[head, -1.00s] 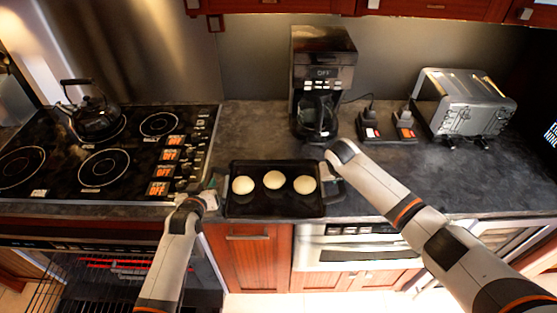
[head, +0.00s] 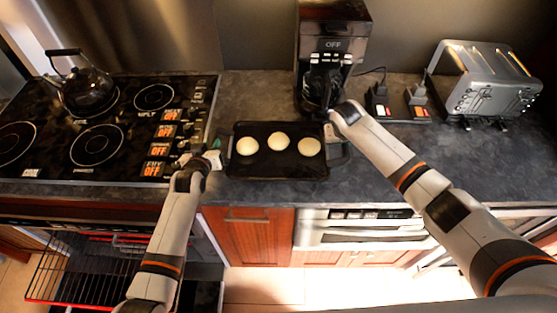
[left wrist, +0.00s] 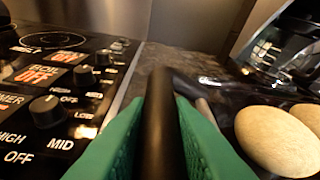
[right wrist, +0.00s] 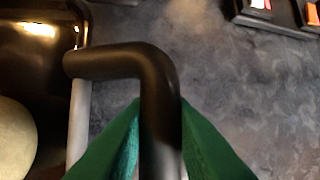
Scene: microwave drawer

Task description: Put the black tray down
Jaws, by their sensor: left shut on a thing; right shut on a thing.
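The black tray (head: 278,168) carries three pale round buns (head: 278,142) in the head view. It is over the front of the dark counter, right of the stove; I cannot tell whether it touches the counter. My left gripper (head: 210,160) is shut on its left handle, and the left wrist view shows the black handle (left wrist: 160,115) between green fingers. My right gripper (head: 338,140) is shut on its right handle, and the right wrist view shows the bent handle (right wrist: 158,100) between green fingers. The arm partly hides the right handle in the head view.
A coffee maker (head: 330,60) stands just behind the tray. The stove (head: 100,130) with a kettle (head: 85,85) is at left. A toaster (head: 488,82) stands at back right. Counter at right (head: 420,155) is clear. Below left, an oven rack (head: 75,270) sticks out.

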